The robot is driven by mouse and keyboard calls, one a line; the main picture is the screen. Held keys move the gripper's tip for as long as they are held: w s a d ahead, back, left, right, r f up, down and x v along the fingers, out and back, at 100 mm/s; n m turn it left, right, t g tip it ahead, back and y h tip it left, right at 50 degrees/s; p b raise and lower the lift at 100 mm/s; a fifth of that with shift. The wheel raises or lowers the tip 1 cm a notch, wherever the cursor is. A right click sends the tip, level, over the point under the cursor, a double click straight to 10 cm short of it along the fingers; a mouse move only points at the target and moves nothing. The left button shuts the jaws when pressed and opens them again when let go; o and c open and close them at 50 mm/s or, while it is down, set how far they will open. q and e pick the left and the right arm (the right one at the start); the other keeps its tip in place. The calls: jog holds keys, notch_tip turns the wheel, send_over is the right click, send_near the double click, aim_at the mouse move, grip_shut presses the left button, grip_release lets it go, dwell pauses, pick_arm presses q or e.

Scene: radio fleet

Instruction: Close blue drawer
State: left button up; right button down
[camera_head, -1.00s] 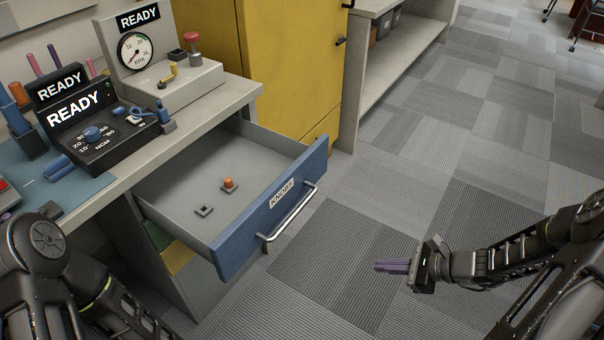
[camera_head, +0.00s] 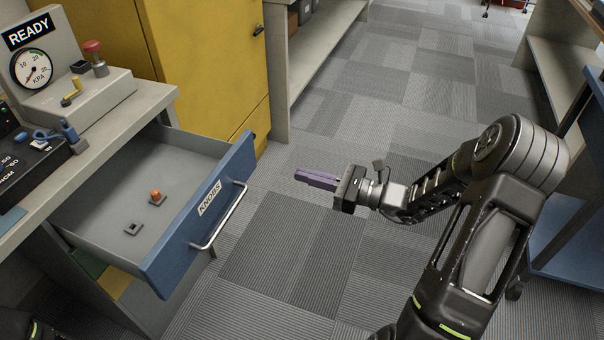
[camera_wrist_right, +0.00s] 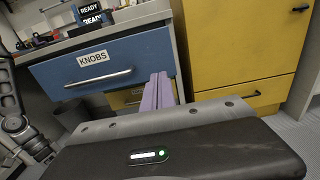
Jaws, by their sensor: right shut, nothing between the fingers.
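The blue drawer (camera_head: 205,212), labelled KNOBS, is pulled out from the grey workbench, with a silver bar handle (camera_head: 221,216) on its front. Inside lie a small orange knob (camera_head: 156,196) and a small dark square piece (camera_head: 133,228). My right gripper (camera_head: 301,177), with purple fingers, is shut and empty. It is to the right of the drawer front, apart from it. In the right wrist view the blue drawer front (camera_wrist_right: 105,65) is ahead and left of the purple fingers (camera_wrist_right: 158,92). My left gripper is out of view; only a bit of my left arm shows at the lower left.
A yellow cabinet (camera_head: 205,65) stands behind the drawer. The bench top carries a gauge box (camera_head: 80,100) and a black control box (camera_head: 25,160). A blue cart or bench (camera_head: 570,235) stands at the right. Carpet between is free.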

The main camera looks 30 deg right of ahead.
aim_at(249, 160)
jog(key=b+x, duration=0.2)
jog(key=x, duration=1)
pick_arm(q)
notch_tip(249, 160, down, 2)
pick_arm(e)
jog(key=shift+w+a, duration=0.1)
